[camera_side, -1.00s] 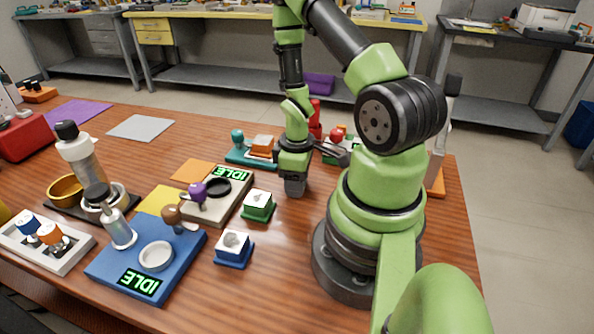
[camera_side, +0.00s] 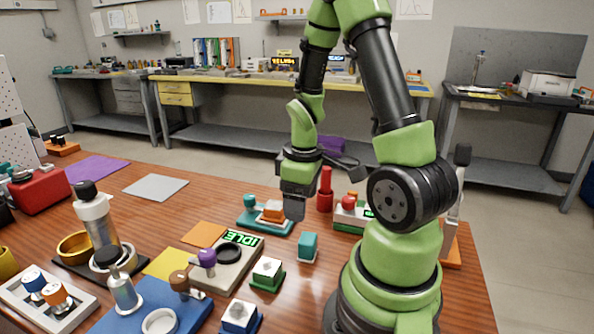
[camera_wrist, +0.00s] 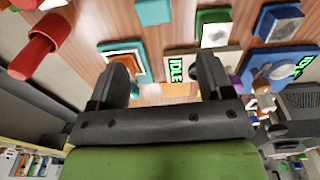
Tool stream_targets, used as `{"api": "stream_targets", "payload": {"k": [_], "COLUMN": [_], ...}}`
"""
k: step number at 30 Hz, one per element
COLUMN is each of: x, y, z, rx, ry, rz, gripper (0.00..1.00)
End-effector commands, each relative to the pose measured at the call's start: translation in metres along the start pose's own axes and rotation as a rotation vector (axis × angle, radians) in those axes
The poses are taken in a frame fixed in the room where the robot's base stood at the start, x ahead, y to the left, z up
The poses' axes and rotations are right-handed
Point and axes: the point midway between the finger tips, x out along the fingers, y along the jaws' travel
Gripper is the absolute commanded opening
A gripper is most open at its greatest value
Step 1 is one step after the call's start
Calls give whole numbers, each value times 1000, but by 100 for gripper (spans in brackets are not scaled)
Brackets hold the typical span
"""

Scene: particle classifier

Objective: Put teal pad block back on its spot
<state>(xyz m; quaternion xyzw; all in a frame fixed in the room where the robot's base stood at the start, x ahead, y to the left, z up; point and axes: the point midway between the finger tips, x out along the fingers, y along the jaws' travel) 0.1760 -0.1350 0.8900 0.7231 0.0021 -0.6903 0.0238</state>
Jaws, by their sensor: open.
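A teal block (camera_side: 308,246) stands on the bare wooden table, to the right of a green-based block (camera_side: 267,272). The teal block also shows at the top of the wrist view (camera_wrist: 154,12). I cannot make out a marked spot under it. My gripper (camera_side: 294,207) is above and a little behind the teal block in the side view, apart from it. In the wrist view its two fingers (camera_wrist: 163,76) are spread, with nothing held between them.
A blue-based block (camera_side: 240,317) and a grey IDLE station (camera_side: 225,272) are nearer the front left.

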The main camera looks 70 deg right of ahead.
Motion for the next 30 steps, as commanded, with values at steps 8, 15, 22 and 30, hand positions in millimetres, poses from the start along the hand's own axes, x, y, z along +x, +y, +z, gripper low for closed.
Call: {"api": "stream_targets", "payload": {"k": [8, 15, 22, 30], "x": [-106, -171, -192, -193], "y": [-67, -132, -156, -158], "z": [-32, -7, 16, 18], "rx": [188, 328, 385, 394], "ry": [277, 484, 541, 543], "rz": [16, -161, -286, -298], "gripper": [73, 73, 73, 73]}}
